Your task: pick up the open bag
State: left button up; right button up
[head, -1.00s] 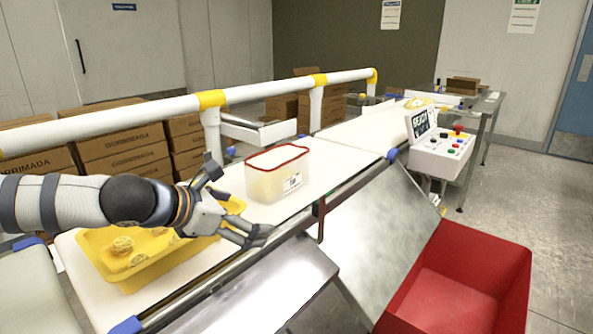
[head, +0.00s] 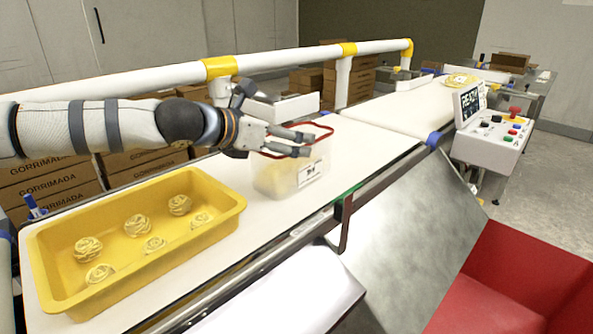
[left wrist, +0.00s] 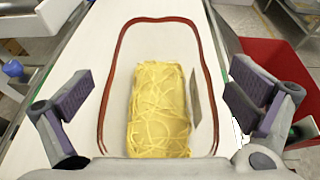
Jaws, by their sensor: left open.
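The open bag (head: 285,178) is a translucent pouch with a red rim and a white label, standing upright on the white belt. In the left wrist view the bag (left wrist: 120,65) is seen from above, with yellow noodles (left wrist: 160,110) inside. My left gripper (head: 277,116) is open above the bag's rim in the head view. In the left wrist view its fingers stand on either side of the bag's mouth, the left gripper (left wrist: 163,95) holding nothing. Whether a finger touches the bag cannot be told. My right gripper is out of view.
A yellow tray (head: 235,207) with several noodle nests sits on the belt (head: 363,155) to the left. A white rail (head: 290,60) runs behind. A control box (head: 488,140) stands right. A sloped metal chute (head: 400,250) and a red bin (head: 520,265) lie in front.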

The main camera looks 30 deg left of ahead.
pick_arm(q)
jog(key=shift+w+d+f, duration=0.1)
jog(key=shift+w+f, duration=0.4)
jog(key=shift+w, duration=0.05)
jog(key=shift+w+r, duration=0.1)
jog(key=shift+r, duration=0.15)
jog(key=shift+c, duration=0.8)
jog(key=c, duration=1.6)
